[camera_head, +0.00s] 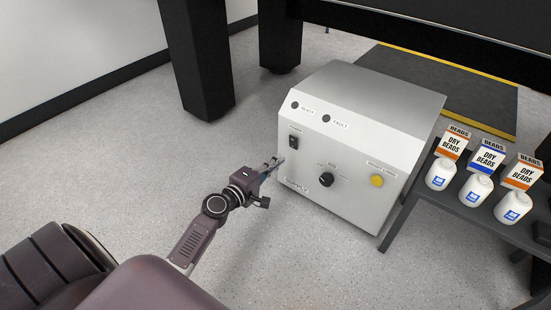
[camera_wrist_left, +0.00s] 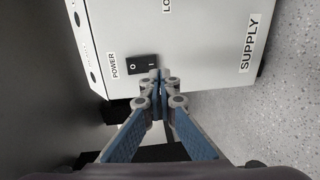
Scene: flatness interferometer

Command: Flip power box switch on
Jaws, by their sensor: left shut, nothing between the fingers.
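The power box (camera_head: 335,150) is a light grey cabinet standing on the floor, with READY and FAULT lamps, a dark knob and a yellow button on its front. Its black power switch (camera_head: 293,141) sits at the left of the front face. The switch also shows in the left wrist view (camera_wrist_left: 142,65), under the POWER label, marked O and I. My left gripper (camera_head: 274,163) is shut and empty, its tips just below and left of the switch in the head view. In the wrist view the fingertips (camera_wrist_left: 156,78) overlap the I end of the switch; whether they touch it I cannot tell.
A dark side table (camera_head: 480,232) stands right of the box, holding several cartons labelled DRY BEADS (camera_head: 487,155) and white bottles (camera_head: 478,190). Black legs (camera_head: 197,60) of a large structure stand behind. The floor left of the box is clear.

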